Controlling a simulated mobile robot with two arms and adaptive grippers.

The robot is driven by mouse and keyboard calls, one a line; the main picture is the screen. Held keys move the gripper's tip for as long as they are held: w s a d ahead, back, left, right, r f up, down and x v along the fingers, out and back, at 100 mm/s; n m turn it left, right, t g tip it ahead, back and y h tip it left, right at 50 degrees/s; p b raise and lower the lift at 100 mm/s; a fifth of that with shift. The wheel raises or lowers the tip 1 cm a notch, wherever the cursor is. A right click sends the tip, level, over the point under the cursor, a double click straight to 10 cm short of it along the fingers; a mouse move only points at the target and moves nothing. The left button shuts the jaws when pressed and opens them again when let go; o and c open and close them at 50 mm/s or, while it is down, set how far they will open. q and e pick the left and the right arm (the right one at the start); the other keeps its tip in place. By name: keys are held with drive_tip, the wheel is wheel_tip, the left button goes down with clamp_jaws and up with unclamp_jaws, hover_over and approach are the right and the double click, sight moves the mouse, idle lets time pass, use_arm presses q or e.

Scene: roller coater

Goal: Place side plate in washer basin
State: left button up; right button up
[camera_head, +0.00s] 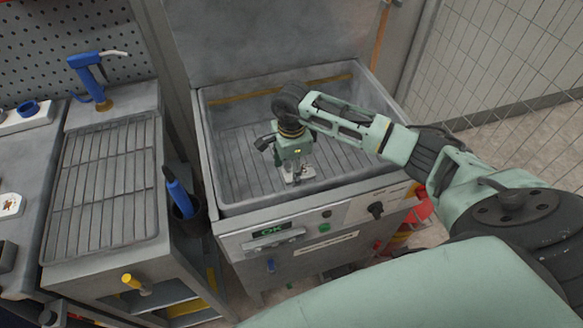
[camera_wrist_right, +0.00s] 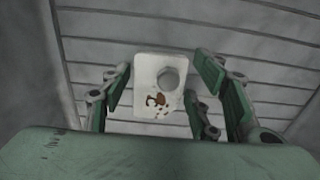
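My right gripper (camera_head: 297,172) points down into the basin right above the plate. In the wrist view its fingers (camera_wrist_right: 162,75) stand apart on both sides of the plate, with a gap at each side. I cannot tell whether the plate rests on the slats. My left gripper is out of view.
The basin's raised lid (camera_head: 255,40) stands behind it. A ribbed drain tray (camera_head: 105,180) lies to the left. A blue-handled tool (camera_head: 178,190) stands in a dark holder between them. Another stained white piece (camera_head: 10,205) lies on the far-left bench. A mesh fence (camera_head: 520,60) is at right.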

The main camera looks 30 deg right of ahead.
sight(291, 167)
drive_tip(key=shift+o, duration=0.6)
drive_tip(key=shift+r, duration=0.55)
wheel_tip(291, 167, up, 11)
drive_tip(key=b, duration=0.1)
drive_tip(key=shift+r, duration=0.15)
drive_tip(key=shift+r, duration=0.1)
